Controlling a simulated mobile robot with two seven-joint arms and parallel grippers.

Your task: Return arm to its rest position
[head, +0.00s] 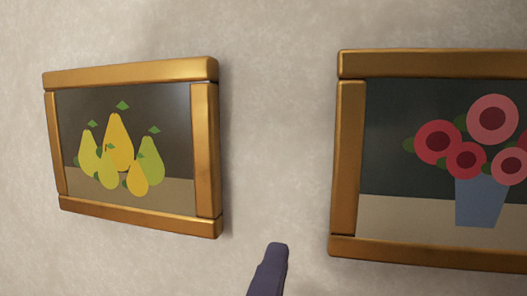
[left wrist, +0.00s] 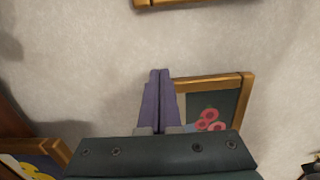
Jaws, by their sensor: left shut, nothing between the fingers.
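My left gripper (head: 276,252) shows at the bottom middle of the head view, in front of the bare wall between two framed pictures. Only its purple fingertip end is in sight there. In the left wrist view the purple fingers (left wrist: 159,76) lie together, shut with nothing between them. The arm behind the gripper is out of the head view. My right gripper is in neither view.
A gold-framed picture of pears (head: 131,74) hangs on the left of the wall (head: 275,120). A gold-framed picture of flowers (head: 347,160) hangs on the right, cut by the edge. The wall between them is bare.

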